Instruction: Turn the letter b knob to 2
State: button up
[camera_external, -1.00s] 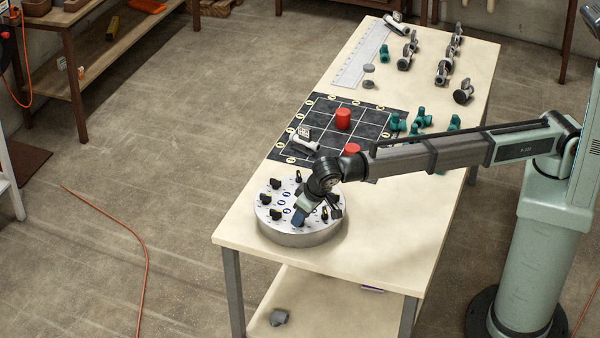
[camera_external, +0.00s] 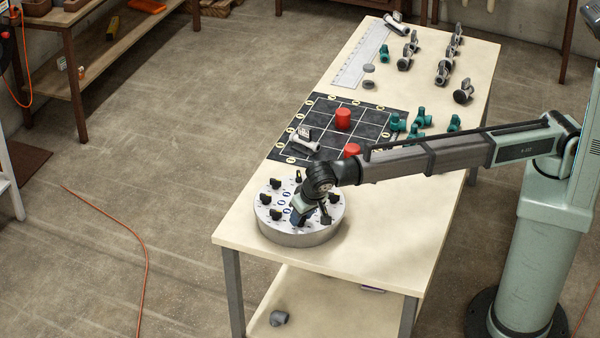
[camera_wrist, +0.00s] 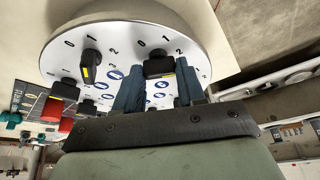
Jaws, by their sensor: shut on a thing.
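A round dial panel (camera_external: 300,238) with a white top and grey side stands at the near end of the table. Several black knobs sit on it, with numbers 0, 1 and 2 printed around them. My gripper (camera_wrist: 160,82) reaches down onto the panel and is shut on one black knob (camera_wrist: 158,66), a finger on each side. The knob's yellow mark is partly visible between the fingers. Another black knob (camera_wrist: 91,64) sits beside it to the left. The letter of the held knob cannot be read.
A black grid board (camera_external: 372,116) with red cylinders (camera_external: 343,118) lies behind the panel. Teal fittings (camera_external: 422,116) and grey valves (camera_external: 463,91) stand farther back. The table's front left edge is close to the panel.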

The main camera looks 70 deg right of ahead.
jog(key=o, duration=1.1)
jog(key=shift+c, duration=0.2)
jog(key=v, duration=1.4)
jog(key=shift+w+f, duration=0.1)
